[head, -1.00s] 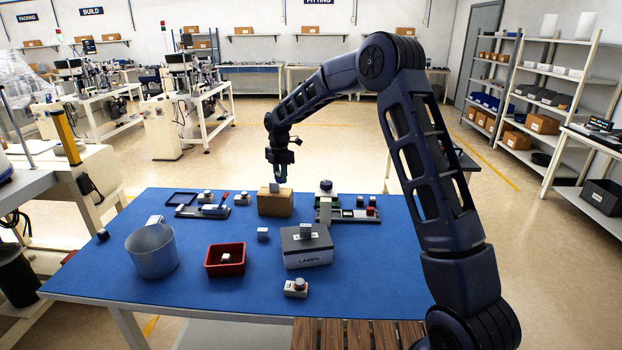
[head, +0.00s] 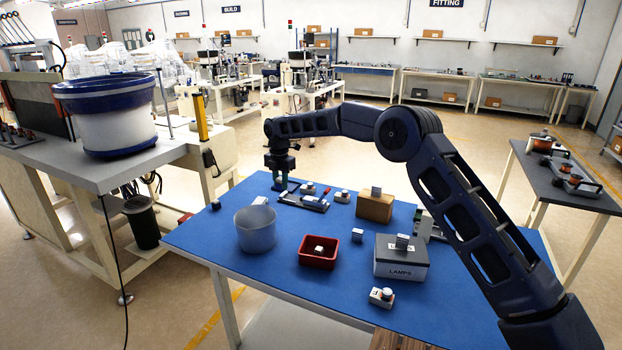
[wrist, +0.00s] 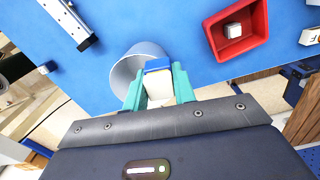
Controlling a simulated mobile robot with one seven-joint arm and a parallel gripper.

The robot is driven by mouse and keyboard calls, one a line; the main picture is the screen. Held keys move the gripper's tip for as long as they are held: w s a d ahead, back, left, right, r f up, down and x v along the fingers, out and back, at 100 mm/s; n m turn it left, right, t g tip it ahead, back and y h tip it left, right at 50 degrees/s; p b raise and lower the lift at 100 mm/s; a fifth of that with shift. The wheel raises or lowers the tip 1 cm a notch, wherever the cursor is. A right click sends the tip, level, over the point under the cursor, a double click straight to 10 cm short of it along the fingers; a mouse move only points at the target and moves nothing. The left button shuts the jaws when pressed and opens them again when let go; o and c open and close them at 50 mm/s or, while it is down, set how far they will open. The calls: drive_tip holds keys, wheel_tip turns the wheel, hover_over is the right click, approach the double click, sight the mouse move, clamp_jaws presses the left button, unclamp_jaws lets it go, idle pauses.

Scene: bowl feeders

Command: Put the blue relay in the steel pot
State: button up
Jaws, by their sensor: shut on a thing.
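The blue relay (wrist: 157,66), a block with a blue end and a pale body, is between the teal fingers of my gripper (wrist: 158,78) in the wrist view. My gripper is shut on it. In the head view my gripper (head: 281,184) hangs over the back left of the blue table, behind and a little right of the steel pot; the relay is too small to make out there. The steel pot (head: 256,234) stands upright at the table's left. In the wrist view the relay covers part of the pot (wrist: 124,72), whose open mouth shows beyond it.
A red bin (head: 318,262) holding a small block sits right of the pot. A grey LAMPS box (head: 400,269) and a cardboard box (head: 375,207), each with a block on top, stand farther right. A fixture (head: 303,201) lies behind. Bare blue table lies in front of the pot.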

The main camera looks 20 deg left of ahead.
drive_tip(key=s+a+f+n, duration=0.1)
drive_tip(key=s+a+n, duration=0.1)
drive_tip(key=s+a, duration=0.6)
wheel_tip(320, 180, down, 11)
drive_tip(key=shift+d, duration=0.25)
idle(0.5)
drive_tip(key=o, duration=1.1)
drive_tip(key=shift+c, duration=0.2)
drive_tip(key=shift+r, duration=0.15)
wheel_tip(320, 180, up, 7)
idle(0.3)
